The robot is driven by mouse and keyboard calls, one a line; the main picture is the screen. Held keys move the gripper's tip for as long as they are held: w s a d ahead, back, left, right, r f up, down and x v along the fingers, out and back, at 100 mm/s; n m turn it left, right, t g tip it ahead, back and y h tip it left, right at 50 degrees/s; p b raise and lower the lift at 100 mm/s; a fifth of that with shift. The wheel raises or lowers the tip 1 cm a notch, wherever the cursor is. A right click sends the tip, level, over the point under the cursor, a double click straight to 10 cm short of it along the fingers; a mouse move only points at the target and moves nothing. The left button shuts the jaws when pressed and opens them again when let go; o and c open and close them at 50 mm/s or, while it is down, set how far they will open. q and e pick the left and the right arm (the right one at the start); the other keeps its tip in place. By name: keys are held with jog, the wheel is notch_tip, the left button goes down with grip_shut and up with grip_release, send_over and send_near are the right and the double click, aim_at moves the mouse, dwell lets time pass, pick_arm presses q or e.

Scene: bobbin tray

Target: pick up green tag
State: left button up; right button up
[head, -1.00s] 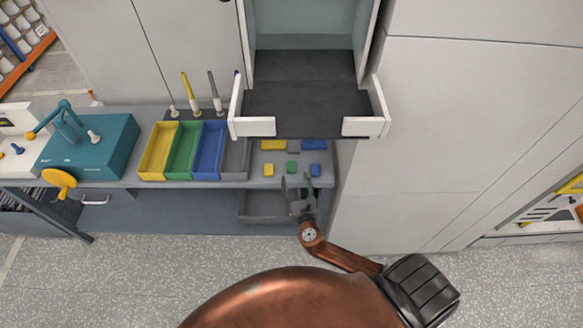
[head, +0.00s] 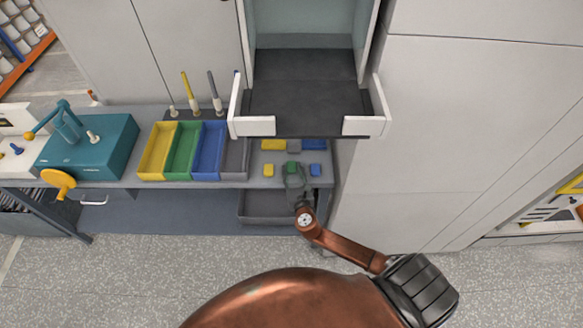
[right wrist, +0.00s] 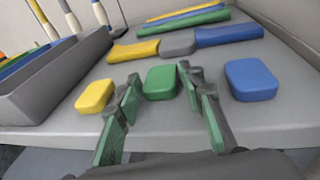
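The green tag (head: 292,166) lies flat on the grey shelf, between a yellow tag and a blue tag. It shows clearly in the right wrist view (right wrist: 161,82). My right gripper (head: 293,175) is at the front side of the green tag. In the right wrist view the two fingers of my right gripper (right wrist: 161,84) stand apart, one tip at each side of the tag. Gaps show between the tips and the tag, so it is not gripped. In the head view the gripper covers the tag's near part. My left gripper is not in view.
Close by lie the yellow tag (right wrist: 95,96) and the blue tag (right wrist: 251,80). Behind are larger yellow, grey and blue pieces. Coloured bins (head: 183,150) stand to the left. An open white-sided drawer (head: 253,126) overhangs the back of the shelf.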

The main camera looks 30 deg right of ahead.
jog(key=c, duration=0.6)
jog(key=shift+o, duration=0.2)
